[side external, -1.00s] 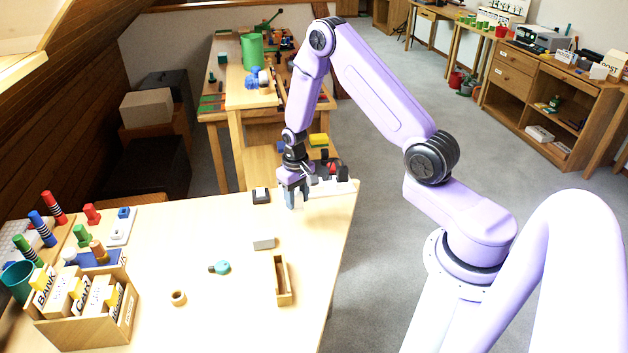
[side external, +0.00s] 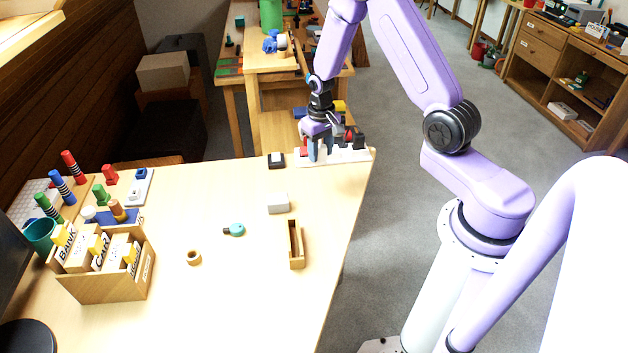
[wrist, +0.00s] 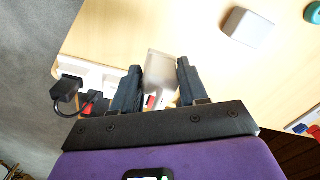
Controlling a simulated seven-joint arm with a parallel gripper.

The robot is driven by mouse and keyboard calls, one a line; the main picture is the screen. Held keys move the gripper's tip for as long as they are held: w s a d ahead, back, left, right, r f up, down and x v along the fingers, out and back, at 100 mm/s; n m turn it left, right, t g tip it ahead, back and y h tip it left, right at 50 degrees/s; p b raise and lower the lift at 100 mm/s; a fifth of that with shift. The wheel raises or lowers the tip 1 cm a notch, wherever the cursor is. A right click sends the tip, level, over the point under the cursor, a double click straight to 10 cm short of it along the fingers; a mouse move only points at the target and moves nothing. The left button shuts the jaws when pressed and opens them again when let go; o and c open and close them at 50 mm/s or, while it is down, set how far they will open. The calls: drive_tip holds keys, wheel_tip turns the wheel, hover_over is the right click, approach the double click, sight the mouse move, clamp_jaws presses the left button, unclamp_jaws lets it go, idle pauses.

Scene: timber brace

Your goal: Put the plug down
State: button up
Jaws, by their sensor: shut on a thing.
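My gripper (wrist: 158,80) points down at the far right part of the table. In the wrist view a pale grey-white, blocky thing, apparently the plug (wrist: 158,70), sits between the two dark fingers, and the gripper is shut on it. In the side external view my gripper (side external: 319,153) is at the left part of a white power strip (side external: 352,156), and the held plug is hard to make out there. The strip also shows in the wrist view (wrist: 94,72). Whether the plug touches the strip or the table cannot be told.
A black plug (wrist: 66,90) with a cord is at the strip. A black-and-white item (side external: 276,160) lies left of it. A white block (side external: 278,204), teal item (side external: 234,230), wooden ring (side external: 193,258) and narrow wooden tray (side external: 296,262) lie nearer. The table between them is clear.

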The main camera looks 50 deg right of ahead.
drive_tip(key=shift+f, duration=3.7)
drive_tip(key=shift+f, duration=0.3)
drive_tip(key=o, duration=1.2)
drive_tip(key=shift+r, duration=0.1)
